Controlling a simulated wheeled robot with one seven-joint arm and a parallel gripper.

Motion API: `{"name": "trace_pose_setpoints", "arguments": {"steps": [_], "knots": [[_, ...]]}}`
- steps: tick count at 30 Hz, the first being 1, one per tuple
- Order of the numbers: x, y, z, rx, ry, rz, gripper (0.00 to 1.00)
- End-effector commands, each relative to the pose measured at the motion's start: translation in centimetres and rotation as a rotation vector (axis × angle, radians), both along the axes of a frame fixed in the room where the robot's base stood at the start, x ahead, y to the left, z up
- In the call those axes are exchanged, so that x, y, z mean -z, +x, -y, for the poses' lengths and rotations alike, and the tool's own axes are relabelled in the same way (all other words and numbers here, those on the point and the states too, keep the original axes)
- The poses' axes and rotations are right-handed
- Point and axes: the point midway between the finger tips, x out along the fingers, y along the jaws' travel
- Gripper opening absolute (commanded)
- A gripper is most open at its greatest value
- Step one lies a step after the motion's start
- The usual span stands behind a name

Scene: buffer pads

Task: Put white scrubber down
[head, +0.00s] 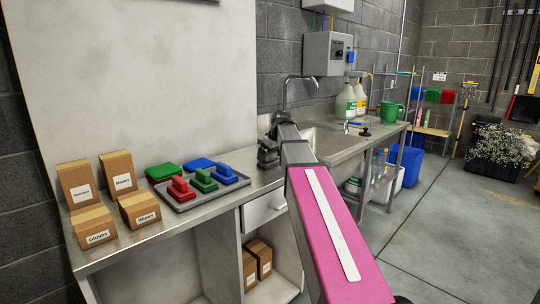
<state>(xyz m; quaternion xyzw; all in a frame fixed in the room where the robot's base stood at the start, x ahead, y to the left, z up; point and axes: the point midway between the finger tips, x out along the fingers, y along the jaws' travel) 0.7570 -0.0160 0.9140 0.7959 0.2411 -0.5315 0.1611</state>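I cannot make out a white scrubber in the head view. My gripper (268,153) is small and dark at the far end of my arm, over the steel counter (240,196) just left of the sink. The frame does not show whether its fingers are open or shut, or whether they hold anything. A grey tray (191,205) lies on the counter to the left of my gripper. On it sit a red scrubber (181,189), a green scrubber (204,181) and a blue scrubber (224,174), side by side.
A green pad (162,172) and a blue pad (199,164) lie behind the tray. Several cardboard boxes (124,172) stand at the counter's left end. The sink (332,142) is on the right, with bottles (346,103) behind it. Bare counter shows between tray and gripper.

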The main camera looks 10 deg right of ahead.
Motion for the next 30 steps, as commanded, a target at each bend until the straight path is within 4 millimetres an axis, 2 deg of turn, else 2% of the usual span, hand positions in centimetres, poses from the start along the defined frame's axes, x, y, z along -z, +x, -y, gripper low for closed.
{"name": "trace_pose_setpoints", "arguments": {"steps": [7, 11, 24, 30], "knots": [[-0.1, 0.0, 0.0, 0.000, 0.000, 0.000, 1.00], [-1.0, -0.2, 0.2, 0.000, 0.000, 0.001, 1.00], [-8.1, -2.6, 1.8, 0.001, 0.000, 0.003, 1.00], [-10.4, -3.5, 2.3, 0.000, 0.000, 0.001, 1.00]]}}
